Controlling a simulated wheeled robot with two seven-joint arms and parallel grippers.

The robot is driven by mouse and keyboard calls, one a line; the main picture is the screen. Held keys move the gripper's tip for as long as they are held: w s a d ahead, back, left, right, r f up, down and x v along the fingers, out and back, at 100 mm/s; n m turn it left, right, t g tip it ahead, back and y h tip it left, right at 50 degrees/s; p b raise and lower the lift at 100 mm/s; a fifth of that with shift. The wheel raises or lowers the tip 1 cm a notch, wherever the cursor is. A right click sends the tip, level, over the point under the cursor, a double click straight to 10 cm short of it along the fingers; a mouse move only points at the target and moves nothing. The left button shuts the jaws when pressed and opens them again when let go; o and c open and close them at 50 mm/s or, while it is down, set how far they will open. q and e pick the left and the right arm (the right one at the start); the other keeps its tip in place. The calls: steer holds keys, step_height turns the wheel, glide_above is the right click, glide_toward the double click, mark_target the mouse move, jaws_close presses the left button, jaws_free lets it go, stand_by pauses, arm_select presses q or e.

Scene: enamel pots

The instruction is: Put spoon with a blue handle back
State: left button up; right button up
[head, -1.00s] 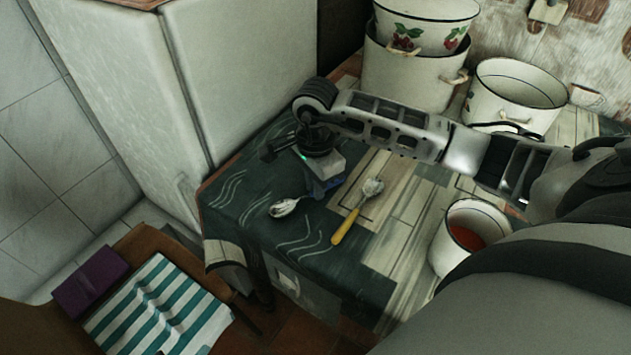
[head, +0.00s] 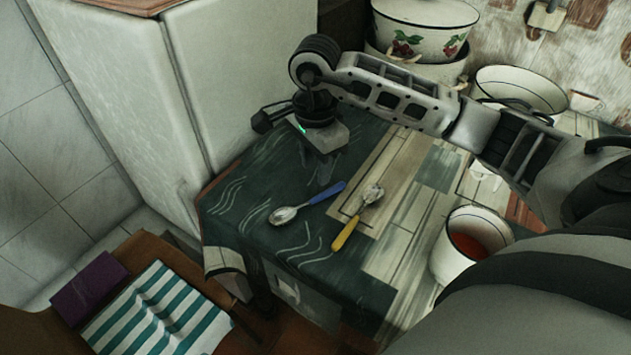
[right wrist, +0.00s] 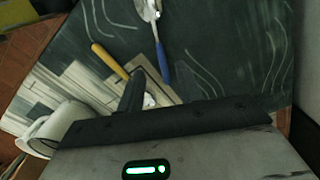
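The spoon with a blue handle (head: 317,200) lies on the dark green patterned part of the table, its metal bowl toward the lower left. Its blue handle also shows in the right wrist view (right wrist: 161,64), with the bowl at the top edge. My right gripper (head: 320,178) hangs above the table just behind the handle, apart from the spoon. In the right wrist view its two dark fingers (right wrist: 160,82) stand apart with nothing held between them. My left gripper is not in view.
A yellow-handled spoon (head: 346,232) lies to the right of the blue one. A white mug with red liquid (head: 448,262) stands farther right. Enamel pots (head: 425,38) stand at the back. A chair with a striped cloth (head: 160,318) is at lower left.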

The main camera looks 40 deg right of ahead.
steer(key=shift+r, duration=2.3)
